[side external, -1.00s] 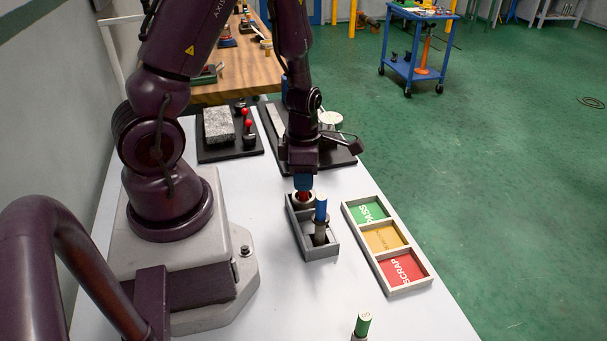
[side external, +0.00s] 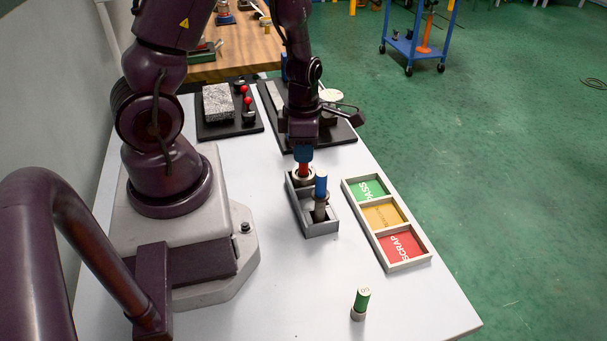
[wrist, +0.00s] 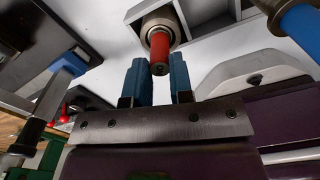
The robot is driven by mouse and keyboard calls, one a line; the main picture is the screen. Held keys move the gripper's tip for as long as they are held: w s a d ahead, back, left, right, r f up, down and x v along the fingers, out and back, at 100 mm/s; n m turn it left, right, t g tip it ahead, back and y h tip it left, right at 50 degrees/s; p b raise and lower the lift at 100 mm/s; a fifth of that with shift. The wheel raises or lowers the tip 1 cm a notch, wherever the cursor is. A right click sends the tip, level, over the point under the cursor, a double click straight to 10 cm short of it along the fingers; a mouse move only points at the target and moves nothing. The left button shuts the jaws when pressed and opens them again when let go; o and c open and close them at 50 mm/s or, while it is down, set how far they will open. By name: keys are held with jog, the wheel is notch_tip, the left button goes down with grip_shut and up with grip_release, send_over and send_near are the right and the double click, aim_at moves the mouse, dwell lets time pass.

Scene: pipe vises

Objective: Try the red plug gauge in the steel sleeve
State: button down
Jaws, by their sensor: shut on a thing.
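The red plug gauge (side external: 303,169) is upright at the steel sleeve (side external: 304,178), below my gripper (side external: 303,160). My gripper's blue fingers are shut on the gauge's upper end. The wrist view shows the red handle (wrist: 160,44) running from between the fingertips (wrist: 159,72) to the round sleeve (wrist: 158,19). How deep the gauge's lower end sits in the sleeve is hidden. The sleeve stands in the far part of a grey box (side external: 322,230). A blue-topped gauge (side external: 320,187) stands upright in the box's nearer part.
A tray (side external: 387,222) with green PASS, yellow and red SCRAP compartments lies to the right, empty. A green-topped gauge (side external: 361,301) stands alone near the front. Black boards with a granite block (side external: 217,102) and red-knobbed parts lie behind.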

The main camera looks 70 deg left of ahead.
jog(key=shift+r, duration=3.45)
